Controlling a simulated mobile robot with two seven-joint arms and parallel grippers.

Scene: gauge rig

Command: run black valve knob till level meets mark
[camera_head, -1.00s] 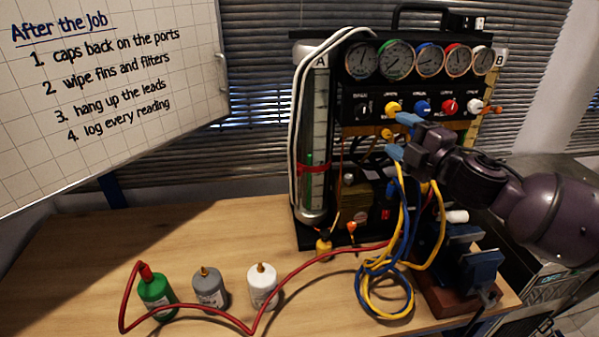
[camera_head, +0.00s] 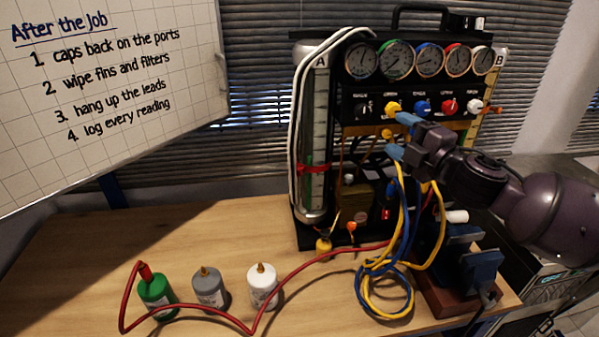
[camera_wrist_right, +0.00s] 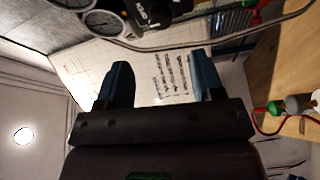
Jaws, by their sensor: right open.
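The black valve knob (camera_head: 362,108) is at the left end of the row of knobs on the black gauge rig, below the dials. A clear upright level tube (camera_head: 320,120) marked A stands at the rig's left side, with a red band (camera_head: 313,168) around it. Green shows inside the tube near the band; I cannot tell the exact level. My right gripper (camera_head: 400,135) is open, its blue fingers in front of the rig, right of the black knob and near the yellow knob (camera_head: 393,107). In the right wrist view its fingers (camera_wrist_right: 160,78) are apart with nothing between them. My left gripper is out of view.
Blue (camera_head: 421,107), red (camera_head: 449,105) and white (camera_head: 474,105) knobs continue the row. Yellow and blue hoses (camera_head: 385,290) hang in front of the rig. Green (camera_head: 157,294), grey (camera_head: 209,288) and white (camera_head: 262,287) bottles stand on the wooden table (camera_head: 190,235), with a red hose (camera_head: 300,272) nearby.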

